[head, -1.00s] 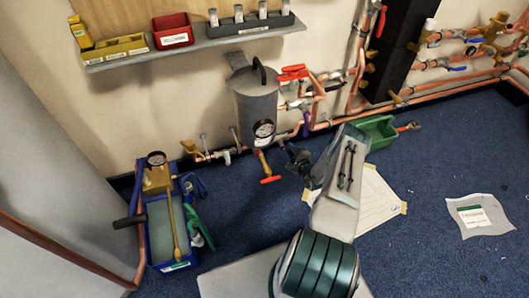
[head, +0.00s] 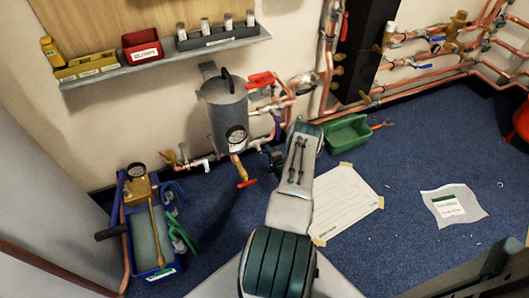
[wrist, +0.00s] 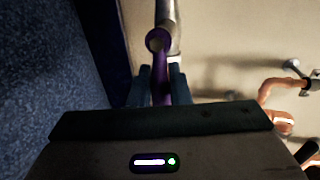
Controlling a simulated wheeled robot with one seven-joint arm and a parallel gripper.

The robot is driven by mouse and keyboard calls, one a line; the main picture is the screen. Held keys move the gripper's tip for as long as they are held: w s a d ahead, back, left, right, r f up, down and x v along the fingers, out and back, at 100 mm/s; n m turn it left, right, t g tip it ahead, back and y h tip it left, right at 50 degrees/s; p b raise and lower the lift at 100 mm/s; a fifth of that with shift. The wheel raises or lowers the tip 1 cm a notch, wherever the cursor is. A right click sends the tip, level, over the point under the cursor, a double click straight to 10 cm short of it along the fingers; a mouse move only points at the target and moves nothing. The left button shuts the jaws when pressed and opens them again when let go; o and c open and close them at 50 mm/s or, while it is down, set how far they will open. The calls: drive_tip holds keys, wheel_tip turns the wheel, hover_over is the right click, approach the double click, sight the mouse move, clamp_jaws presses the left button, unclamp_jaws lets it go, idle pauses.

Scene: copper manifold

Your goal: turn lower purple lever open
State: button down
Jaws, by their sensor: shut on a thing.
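The lower purple lever (wrist: 159,42) shows in the wrist view, with a round eye and a flat handle running down between my fingers. My gripper (wrist: 160,88) is shut on this handle, one dark blue finger on each side. Above the eye, a pale metal pipe or valve stem runs up. In the head view a small bit of purple (head: 277,127) shows on the copper pipe right of the grey canister. My forearm hides much of the gripper there.
The grey canister (head: 229,110) with a gauge and a red lever (head: 246,183) stands close left of my gripper. Copper pipes with a red valve handle (head: 261,79) run above. A green tray (head: 347,133) sits on the floor to the right.

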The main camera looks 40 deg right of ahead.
drive_tip(key=shift+s+d, duration=0.1)
drive_tip(key=shift+s, duration=0.05)
drive_tip(key=c, duration=1.4)
unclamp_jaws()
drive_tip(key=shift+d, duration=0.1)
drive_tip(key=p+v, duration=0.4)
drive_tip(key=v, duration=1)
